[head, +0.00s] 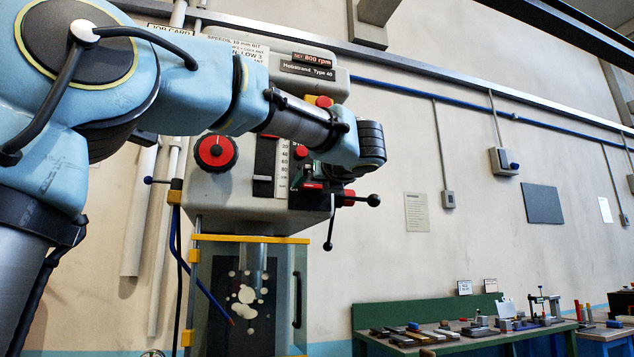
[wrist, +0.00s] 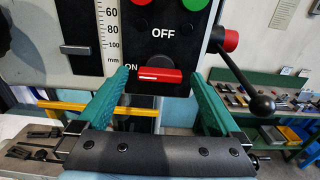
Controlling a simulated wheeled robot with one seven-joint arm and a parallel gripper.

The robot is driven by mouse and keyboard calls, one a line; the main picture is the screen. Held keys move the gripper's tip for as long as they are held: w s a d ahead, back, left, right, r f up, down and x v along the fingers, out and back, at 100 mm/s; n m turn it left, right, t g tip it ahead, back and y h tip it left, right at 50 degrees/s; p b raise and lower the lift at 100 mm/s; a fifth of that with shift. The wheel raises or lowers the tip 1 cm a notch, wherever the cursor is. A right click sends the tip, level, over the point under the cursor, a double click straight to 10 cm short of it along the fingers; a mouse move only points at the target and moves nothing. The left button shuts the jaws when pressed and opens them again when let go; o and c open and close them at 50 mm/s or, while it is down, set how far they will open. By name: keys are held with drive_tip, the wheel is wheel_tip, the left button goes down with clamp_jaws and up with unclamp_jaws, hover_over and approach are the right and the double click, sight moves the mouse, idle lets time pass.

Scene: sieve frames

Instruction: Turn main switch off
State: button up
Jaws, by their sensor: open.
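The main switch shows in the wrist view as a red bar handle (wrist: 160,76) on the dark panel of the drill press. The bar lies level, beside the ON label (wrist: 131,67) at its left; the OFF label (wrist: 163,31) is above it. My gripper (wrist: 158,82) is open, with one green finger on each side of the handle and gaps visible at both sides. The fingers point toward the panel. Whether the tips reach past the handle in depth I cannot tell. In the head view my gripper (head: 316,176) is at the machine's front and partly hides the switch area.
A lever with a black ball knob (wrist: 261,104) juts out just right of the right finger. Red and green buttons (wrist: 195,3) are above the switch. A yellow-framed guard (head: 250,239) is below. A bench with tools (head: 440,335) stands at the right.

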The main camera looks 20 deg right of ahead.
drive_tip(key=shift+c, duration=0.2)
drive_tip(key=c, duration=1.3)
